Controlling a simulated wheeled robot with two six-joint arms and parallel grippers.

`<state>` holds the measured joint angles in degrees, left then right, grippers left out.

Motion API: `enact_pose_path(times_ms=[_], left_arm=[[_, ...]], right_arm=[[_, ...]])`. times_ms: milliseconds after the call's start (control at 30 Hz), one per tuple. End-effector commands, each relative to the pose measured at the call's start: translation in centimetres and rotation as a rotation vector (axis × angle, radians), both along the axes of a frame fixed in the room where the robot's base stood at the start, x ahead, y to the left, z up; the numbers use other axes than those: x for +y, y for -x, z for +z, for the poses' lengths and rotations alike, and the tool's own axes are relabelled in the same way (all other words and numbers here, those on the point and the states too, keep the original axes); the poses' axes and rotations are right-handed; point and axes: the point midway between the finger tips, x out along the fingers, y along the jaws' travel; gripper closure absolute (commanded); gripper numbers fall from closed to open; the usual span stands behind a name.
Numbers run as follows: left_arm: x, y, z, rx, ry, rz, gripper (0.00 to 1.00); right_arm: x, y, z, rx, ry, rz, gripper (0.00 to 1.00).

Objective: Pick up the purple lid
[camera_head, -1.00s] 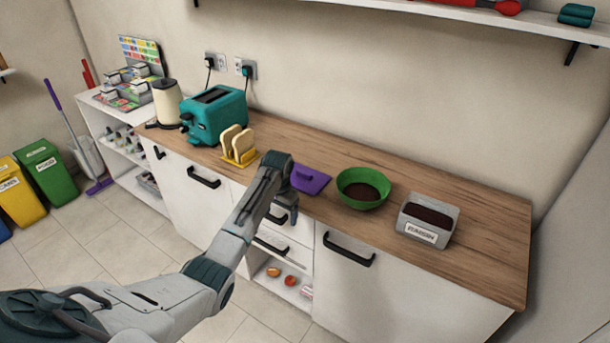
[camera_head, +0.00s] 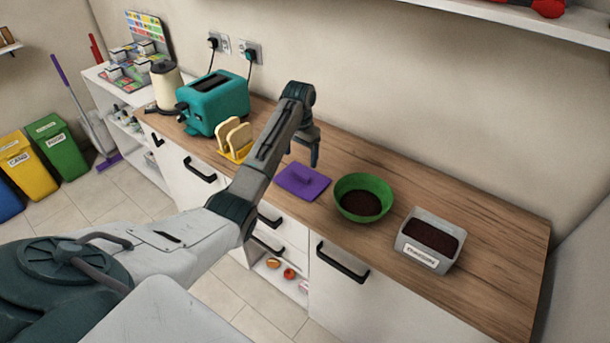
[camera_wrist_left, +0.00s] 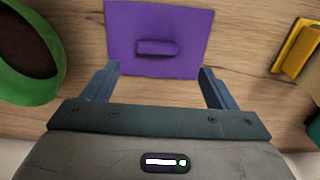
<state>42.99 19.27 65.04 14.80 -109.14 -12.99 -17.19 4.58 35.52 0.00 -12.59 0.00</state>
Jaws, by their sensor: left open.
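The purple lid (camera_head: 302,182) lies flat on the wooden counter, between the toast rack and the green bowl. In the left wrist view the lid (camera_wrist_left: 183,60) is a square plate with a raised bar handle (camera_wrist_left: 157,47) in its middle. My left gripper (camera_head: 314,152) is above the counter, over the lid's area, pointing down. In the left wrist view the left gripper (camera_wrist_left: 158,82) is open and empty, with its two fingers apart on either side of the lid's near part. The lid appears below and ahead of the fingertips. My right gripper is not in view.
A green bowl (camera_head: 345,184) with dark contents and a grey raisin box (camera_head: 421,257) stand right of the lid. A yellow toast rack (camera_head: 238,156) with bread slices and a teal toaster (camera_head: 215,105) stand left. The counter (camera_head: 480,280) is bare at its right end.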

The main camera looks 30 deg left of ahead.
Motion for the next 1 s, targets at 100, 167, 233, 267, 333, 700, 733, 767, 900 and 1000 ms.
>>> enact_pose_path(times_ms=[100, 167, 233, 267, 333, 700, 733, 767, 900, 1000], left_arm=[[0.0, 0.0, -1.6, 0.002, 0.001, 0.0, 0.2], [0.0, 0.0, -2.1, 0.0, 0.0, 0.0, 0.2], [-0.1, -0.1, -2.5, 0.0, 0.0, 0.0, 0.2], [-0.1, -0.1, -2.6, 0.001, 0.001, 0.001, 0.2], [-0.2, -0.2, -3.2, 0.001, 0.001, 0.001, 0.2], [-0.6, -0.6, -7.6, 0.0, 0.0, 0.0, 0.2], [-0.6, -0.6, -7.7, 0.0, -0.001, 0.0, 0.2], [-0.6, -0.6, -7.8, -0.001, -0.001, 0.0, 0.2], [-0.6, -0.6, -7.8, -0.001, -0.001, 0.0, 0.2], [-0.6, -0.6, -7.8, -0.001, -0.001, 0.0, 0.36]], right_arm=[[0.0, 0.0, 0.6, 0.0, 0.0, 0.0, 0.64], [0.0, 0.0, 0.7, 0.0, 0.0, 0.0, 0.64], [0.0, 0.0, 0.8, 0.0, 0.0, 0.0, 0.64], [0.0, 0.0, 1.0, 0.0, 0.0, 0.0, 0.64], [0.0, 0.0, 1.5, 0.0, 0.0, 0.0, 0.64], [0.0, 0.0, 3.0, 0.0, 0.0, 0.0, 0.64], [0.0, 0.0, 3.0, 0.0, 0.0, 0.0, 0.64], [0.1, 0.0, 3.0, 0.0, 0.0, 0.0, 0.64], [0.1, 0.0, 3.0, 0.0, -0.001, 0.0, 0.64], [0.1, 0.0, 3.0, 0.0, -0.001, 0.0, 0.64]])
